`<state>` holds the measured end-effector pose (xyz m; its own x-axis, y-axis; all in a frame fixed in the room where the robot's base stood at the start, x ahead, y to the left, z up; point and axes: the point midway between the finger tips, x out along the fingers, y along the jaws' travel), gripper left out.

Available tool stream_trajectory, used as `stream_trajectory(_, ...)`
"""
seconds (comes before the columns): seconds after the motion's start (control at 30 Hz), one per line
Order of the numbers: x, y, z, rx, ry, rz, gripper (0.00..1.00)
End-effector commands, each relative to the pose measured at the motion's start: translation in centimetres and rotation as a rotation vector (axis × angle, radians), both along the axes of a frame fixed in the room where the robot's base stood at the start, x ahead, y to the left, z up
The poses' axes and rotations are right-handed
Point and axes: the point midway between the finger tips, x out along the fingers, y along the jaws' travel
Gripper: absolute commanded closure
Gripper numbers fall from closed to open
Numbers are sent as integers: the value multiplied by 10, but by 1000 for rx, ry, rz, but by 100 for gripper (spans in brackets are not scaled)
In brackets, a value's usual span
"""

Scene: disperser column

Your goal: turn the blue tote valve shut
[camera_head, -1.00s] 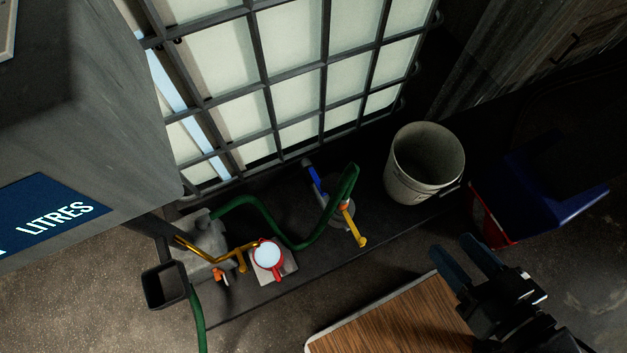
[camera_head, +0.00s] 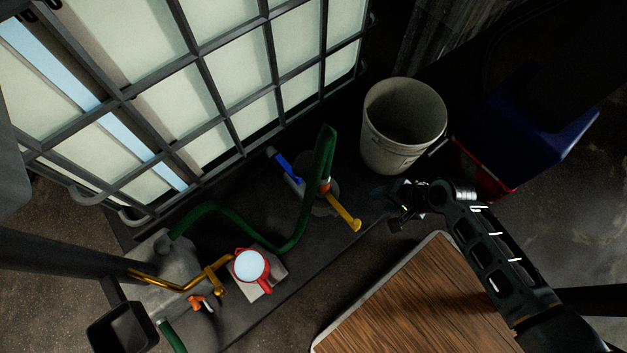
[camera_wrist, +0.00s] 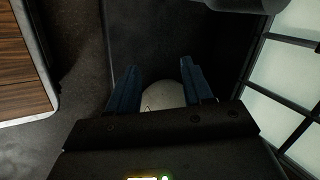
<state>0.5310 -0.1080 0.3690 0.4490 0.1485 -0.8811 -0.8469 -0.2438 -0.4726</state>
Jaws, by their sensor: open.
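The blue valve handle (camera_head: 283,166) is at the foot of the caged white tote (camera_head: 215,105) in the head view, left of the looped green hose. A yellow lever (camera_head: 343,212) points down and right from beside the hose's end. My gripper (camera_head: 378,193) is right of both handles, below the bucket, and apart from the blue handle. In the wrist view its two dark blue fingers (camera_wrist: 160,88) are spread with nothing gripped. A pale rounded thing (camera_wrist: 163,95) shows beyond and between them; I cannot tell what it is. The blue handle is not visible in the wrist view.
A wooden tabletop (camera_head: 420,300) lies below my arm.

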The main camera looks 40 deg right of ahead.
Motion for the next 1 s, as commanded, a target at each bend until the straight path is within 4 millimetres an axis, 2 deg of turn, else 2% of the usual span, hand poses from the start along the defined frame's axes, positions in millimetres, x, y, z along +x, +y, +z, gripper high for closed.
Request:
stream_trajectory(0.03,19,0,-30,85,27,-53,50)
stream_trajectory(0.1,39,5,-51,211,74,-120,50)
stream_trajectory(0.2,70,15,-73,401,137,-203,50)
stream_trajectory(0.3,105,27,-84,596,196,-266,50)
stream_trajectory(0.5,163,49,-78,922,293,-316,50)
stream_trajectory(0.6,183,56,-69,1034,329,-315,50)
stream_trajectory(0.8,201,63,-56,1149,368,-305,50)
stream_trajectory(1.0,208,77,-60,1160,375,-301,50)
